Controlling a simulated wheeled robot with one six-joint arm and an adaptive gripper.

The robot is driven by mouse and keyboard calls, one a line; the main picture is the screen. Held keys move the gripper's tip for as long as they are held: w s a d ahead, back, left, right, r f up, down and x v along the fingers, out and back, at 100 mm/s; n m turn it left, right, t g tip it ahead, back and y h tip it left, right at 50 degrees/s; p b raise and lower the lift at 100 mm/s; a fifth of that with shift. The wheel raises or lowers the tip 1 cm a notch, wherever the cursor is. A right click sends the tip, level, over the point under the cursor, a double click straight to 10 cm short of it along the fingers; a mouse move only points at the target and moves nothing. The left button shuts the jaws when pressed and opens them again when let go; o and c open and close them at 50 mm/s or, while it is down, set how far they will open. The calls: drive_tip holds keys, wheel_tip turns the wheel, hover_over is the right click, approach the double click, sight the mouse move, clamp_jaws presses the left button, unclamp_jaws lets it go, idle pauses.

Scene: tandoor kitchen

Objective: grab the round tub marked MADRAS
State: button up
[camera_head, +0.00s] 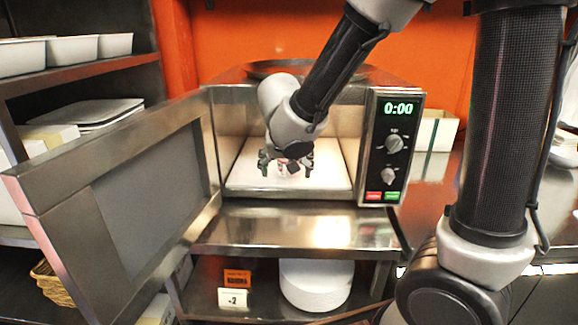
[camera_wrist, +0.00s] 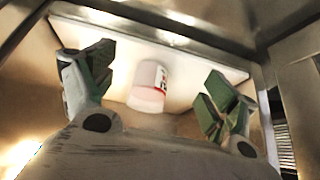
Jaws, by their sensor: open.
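In the head view the gripper mostly hides the tub, with only bits of red and white showing.
The microwave door (camera_head: 150,200) stands open to the left. A steel ledge (camera_head: 300,230) lies in front. Below are a white round stack (camera_head: 316,284), an orange sign (camera_head: 237,277) and a white card (camera_head: 234,299). The chamber walls are close around my gripper.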

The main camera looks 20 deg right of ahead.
drive_tip(key=w+d, duration=0.1)
drive_tip(key=w, duration=0.2)
drive_tip(key=w+d, duration=0.1)
drive_tip(key=w, duration=0.2)
drive_tip(key=w+d, duration=0.1)
drive_tip(key=w, duration=0.2)
drive_tip(key=x, duration=0.5)
drive_tip(key=c, duration=1.4)
